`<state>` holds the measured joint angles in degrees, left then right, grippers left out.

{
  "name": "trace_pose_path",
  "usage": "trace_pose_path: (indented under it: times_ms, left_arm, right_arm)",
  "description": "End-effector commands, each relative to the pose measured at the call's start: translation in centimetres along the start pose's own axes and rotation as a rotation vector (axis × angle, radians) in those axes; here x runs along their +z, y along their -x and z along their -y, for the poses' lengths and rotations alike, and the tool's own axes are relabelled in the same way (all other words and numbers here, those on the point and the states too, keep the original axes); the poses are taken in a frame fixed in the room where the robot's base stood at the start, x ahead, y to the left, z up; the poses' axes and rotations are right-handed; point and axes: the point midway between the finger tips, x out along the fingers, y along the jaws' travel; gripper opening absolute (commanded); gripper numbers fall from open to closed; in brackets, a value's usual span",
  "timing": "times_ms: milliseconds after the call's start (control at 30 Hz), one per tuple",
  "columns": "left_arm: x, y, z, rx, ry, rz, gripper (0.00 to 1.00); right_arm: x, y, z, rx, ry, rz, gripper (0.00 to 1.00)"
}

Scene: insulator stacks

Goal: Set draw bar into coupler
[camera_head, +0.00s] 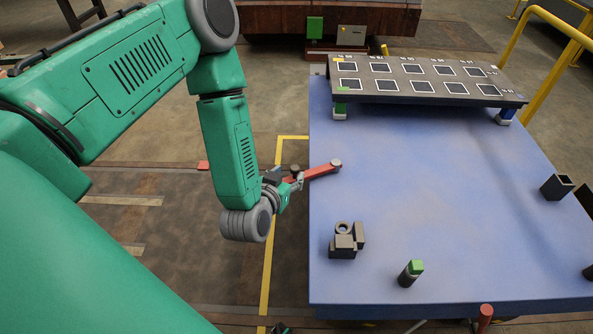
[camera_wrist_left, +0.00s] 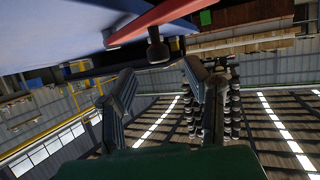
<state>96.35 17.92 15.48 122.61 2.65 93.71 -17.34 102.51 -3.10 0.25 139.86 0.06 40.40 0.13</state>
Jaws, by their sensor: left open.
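A red bar (camera_head: 320,170) with a round grey end juts over the left edge of the blue table, close to my left gripper (camera_head: 289,181). I take it to be the draw bar. In the left wrist view, my left gripper (camera_wrist_left: 162,75) is open with nothing between its fingers. The red bar (camera_wrist_left: 150,20) and its dark knob show above and beyond the fingertips there. A dark block with a ring on top (camera_head: 343,242) stands on the table's near left part; it may be the coupler, but I cannot tell. My right gripper is not in view.
The blue table (camera_head: 440,200) has a clear middle. A raised dark panel with white-framed squares (camera_head: 415,78) stands at its back. A green-capped dark cylinder (camera_head: 409,275) stands near the front, and a dark open box (camera_head: 556,187) at the right. Yellow rails rise behind right.

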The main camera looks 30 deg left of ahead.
Motion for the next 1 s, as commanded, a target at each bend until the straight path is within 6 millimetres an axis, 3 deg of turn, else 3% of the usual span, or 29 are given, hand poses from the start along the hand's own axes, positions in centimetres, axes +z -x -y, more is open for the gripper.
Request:
trace_pose_path:
  times_ms: [100,300,667,733,800,1000]
  left_arm:
    - [0.1,-2.3,-0.1,-0.001,-0.001,-0.003,0.43]
    - [-0.1,-4.4,-0.4,-0.001,-0.004,-0.002,0.43]
    - [-0.1,-5.0,-0.2,0.001,-0.002,0.000,0.43]
    - [0.0,-5.0,-0.1,0.001,-0.001,0.000,0.25]
    - [0.0,-5.0,-0.2,0.001,-0.001,0.000,0.00]
    - [0.0,-4.9,-0.2,-0.001,-0.002,0.002,0.00]
  right_arm:
    - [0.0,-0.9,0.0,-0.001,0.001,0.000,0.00]
    - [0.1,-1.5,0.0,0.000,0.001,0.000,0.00]
    - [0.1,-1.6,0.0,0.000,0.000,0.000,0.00]
    - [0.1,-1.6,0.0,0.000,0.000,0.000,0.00]
    - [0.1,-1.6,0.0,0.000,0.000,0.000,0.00]
    - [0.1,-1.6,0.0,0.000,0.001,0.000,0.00]
